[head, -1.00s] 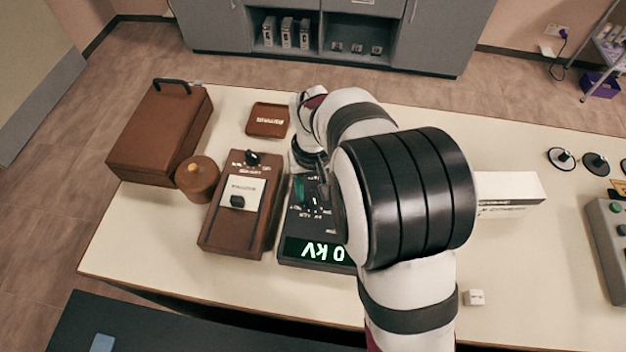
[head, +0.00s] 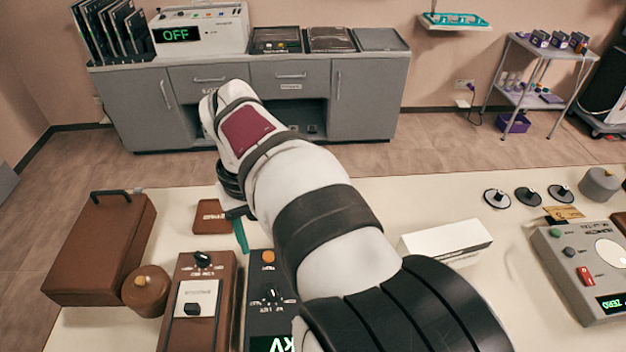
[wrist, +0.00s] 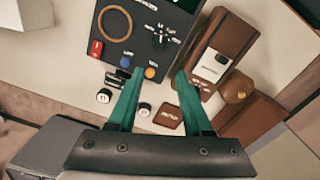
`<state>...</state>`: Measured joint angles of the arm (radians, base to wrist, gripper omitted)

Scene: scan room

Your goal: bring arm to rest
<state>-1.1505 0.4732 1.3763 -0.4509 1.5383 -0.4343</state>
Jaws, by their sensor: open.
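My gripper (head: 240,236) shows in the head view as a teal finger hanging below the dark wrist, the rest of it hidden by my arm. It appears over the worktop, between the small brown tray (head: 209,217) and the black kV unit (head: 268,305). In the wrist view both teal fingers of my gripper (wrist: 159,75) are spread wide, with nothing between them. The black unit (wrist: 140,45) with its ring, red switch and knob lies beyond the fingertips, and the brown tray (wrist: 168,116) shows between the fingers. My white arm covers the middle of the head view.
A brown case (head: 100,250), a round brown pot (head: 146,290) and a brown control box (head: 200,310) stand at left. A white box (head: 445,242) and a grey console (head: 580,265) are at right. Grey cabinets (head: 365,100) stand behind. Bare worktop lies behind the white box.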

